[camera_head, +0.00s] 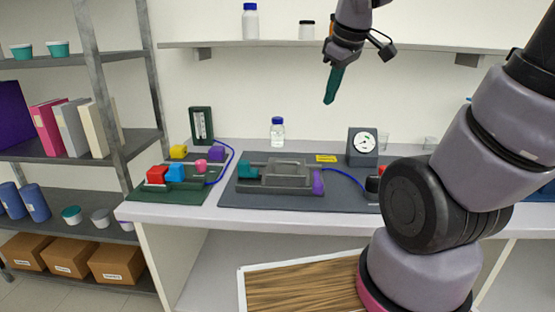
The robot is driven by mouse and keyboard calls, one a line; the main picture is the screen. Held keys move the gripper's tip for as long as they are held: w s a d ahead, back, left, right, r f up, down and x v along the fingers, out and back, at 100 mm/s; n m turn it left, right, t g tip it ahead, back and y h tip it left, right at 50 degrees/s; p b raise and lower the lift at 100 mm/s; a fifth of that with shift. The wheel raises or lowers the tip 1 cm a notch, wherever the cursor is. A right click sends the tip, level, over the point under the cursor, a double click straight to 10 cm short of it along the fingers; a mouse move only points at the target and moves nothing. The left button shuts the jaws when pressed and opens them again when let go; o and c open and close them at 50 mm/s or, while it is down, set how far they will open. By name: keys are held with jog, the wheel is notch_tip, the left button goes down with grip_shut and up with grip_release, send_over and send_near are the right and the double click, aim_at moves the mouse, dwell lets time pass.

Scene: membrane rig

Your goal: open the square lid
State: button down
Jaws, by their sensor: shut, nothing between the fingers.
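A grey box-like rig (298,187) stands on a dark mat (235,198) in the middle of the bench. On its top is a grey, roughly square lid (286,168) with a raised bar-like part; it looks flat and closed. A teal block (248,170) sits at the rig's left end and a purple piece (318,183) at its right end. My gripper (329,101) hangs high above and slightly right of the rig, well clear of the lid. Its dark teal fingers point down and are shut with nothing between them.
Left of the rig, a green board (150,191) carries several coloured blocks. A dial gauge (362,145), a blue-capped bottle (277,131) and a yellow label (326,158) are behind. Blue tubes run beside the rig. A wall shelf (270,44) is overhead; my arm covers the right bench.

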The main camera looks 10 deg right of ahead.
jog(key=w+a+f+n+g+h, duration=0.1)
jog(key=w+a+f+n, duration=0.2)
jog(key=n, duration=0.4)
jog(key=w+a+f+n, duration=0.1)
jog(key=w+f+n, duration=0.2)
jog(key=f+n, duration=0.25)
jog(key=n+g, duration=0.1)
jog(key=n, duration=1.2)
send_near(285, 174)
jog(key=s+a+r, duration=0.1)
jog(key=s+r, duration=0.2)
jog(key=s, duration=0.1)
jog(key=x, duration=1)
jog(key=shift+s+f, duration=0.2)
jog(key=shift+f, duration=0.1)
jog(key=shift+w+d+r, duration=0.2)
jog(key=shift+w+r, duration=0.4)
jog(key=shift+w, duration=0.15)
jog(key=shift+w+d+r, duration=0.2)
jog(key=shift+w+r, duration=0.35)
jog(key=shift+w, duration=0.2)
jog(key=shift+r+g, duration=0.15)
jog(key=shift+g, duration=0.15)
jog(key=shift+w+r, duration=0.2)
jog(key=shift+r, duration=0.05)
